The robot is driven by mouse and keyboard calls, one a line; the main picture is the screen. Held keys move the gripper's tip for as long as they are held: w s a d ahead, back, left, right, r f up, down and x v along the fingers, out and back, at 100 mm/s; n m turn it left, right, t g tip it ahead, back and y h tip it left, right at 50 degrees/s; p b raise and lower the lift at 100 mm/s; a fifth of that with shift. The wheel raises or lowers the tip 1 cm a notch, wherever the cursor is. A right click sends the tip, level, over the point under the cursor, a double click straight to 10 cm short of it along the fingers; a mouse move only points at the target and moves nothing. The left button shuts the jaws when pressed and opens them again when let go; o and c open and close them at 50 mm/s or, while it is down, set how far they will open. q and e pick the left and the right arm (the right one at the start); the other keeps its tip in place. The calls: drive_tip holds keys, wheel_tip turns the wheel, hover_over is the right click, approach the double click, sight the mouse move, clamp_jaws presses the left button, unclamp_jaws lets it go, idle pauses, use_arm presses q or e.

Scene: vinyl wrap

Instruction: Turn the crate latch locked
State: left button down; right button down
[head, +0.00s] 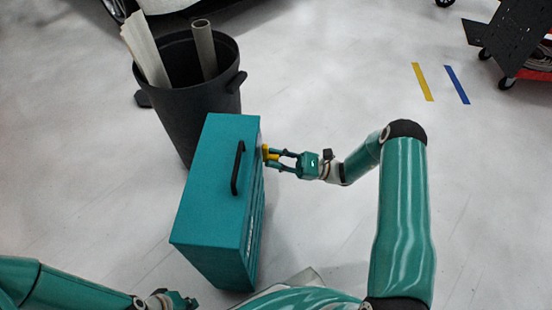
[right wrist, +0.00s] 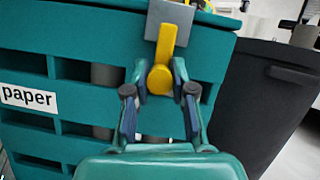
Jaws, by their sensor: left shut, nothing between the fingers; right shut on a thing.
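The teal crate (head: 212,190) stands upright on the floor in the head view, with a black handle (head: 237,167) on its top. Its slatted side with a "paper" label (right wrist: 28,97) faces the right wrist camera (right wrist: 80,150). The yellow latch (right wrist: 167,42) has its lever pointing up across a grey plate (right wrist: 182,14), tilted slightly right. My right gripper (right wrist: 160,74) is shut on the latch's round lower end; in the head view it (head: 272,156) reaches the crate's right side. My left gripper (head: 182,301) is shut and empty at the bottom edge, partly cut off.
A black bin (head: 205,103) holding rolls (head: 204,48) stands right behind the crate. Yellow (head: 422,82) and blue (head: 457,84) floor stripes and a wheeled cart (head: 512,45) are at the upper right. The floor right of the crate is otherwise clear.

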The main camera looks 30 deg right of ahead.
drive_tip(key=shift+f, duration=0.2)
drive_tip(key=c, duration=1)
unclamp_jaws()
drive_tip(key=shift+r, duration=0.1)
drive_tip(key=shift+o, duration=0.2)
drive_tip(key=v, duration=1.2)
